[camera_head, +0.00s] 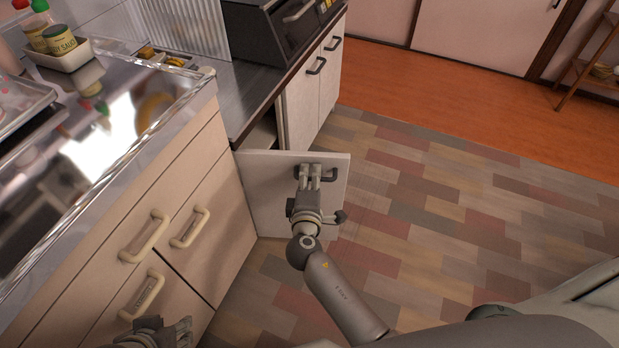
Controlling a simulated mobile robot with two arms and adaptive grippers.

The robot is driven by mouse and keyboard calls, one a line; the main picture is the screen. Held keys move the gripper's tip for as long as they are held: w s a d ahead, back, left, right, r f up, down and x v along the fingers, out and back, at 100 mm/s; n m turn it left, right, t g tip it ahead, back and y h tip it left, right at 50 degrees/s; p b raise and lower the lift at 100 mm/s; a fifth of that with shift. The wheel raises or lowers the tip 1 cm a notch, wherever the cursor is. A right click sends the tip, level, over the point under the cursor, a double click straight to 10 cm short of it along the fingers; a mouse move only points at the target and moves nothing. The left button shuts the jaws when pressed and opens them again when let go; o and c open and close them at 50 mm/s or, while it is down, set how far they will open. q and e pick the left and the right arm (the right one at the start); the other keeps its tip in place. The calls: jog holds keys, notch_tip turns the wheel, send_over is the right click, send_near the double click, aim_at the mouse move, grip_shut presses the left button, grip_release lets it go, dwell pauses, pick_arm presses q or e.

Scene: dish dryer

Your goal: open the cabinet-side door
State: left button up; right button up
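The cabinet-side door (271,205) is a pale panel standing swung out from the cabinet, with a dark opening behind its top edge. Its dark handle (330,175) is on the face towards me. My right gripper (309,171) is at the left part of this handle, its two fingers close together and covering part of it. Whether they close on the handle or only overlap it, I cannot tell. My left gripper (184,331) is at the bottom edge, below the drawer handles and far from the door. It is partly cut off.
The near counter (130,120) has a glossy top and cream handles (147,236) on its fronts. Two shut cabinet doors (302,103) stand beyond the open one, under a dark appliance (275,30). The tiled floor (430,220) to the right is clear.

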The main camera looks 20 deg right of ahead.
jog(key=v, duration=1.2)
jog(key=shift+c, duration=0.3)
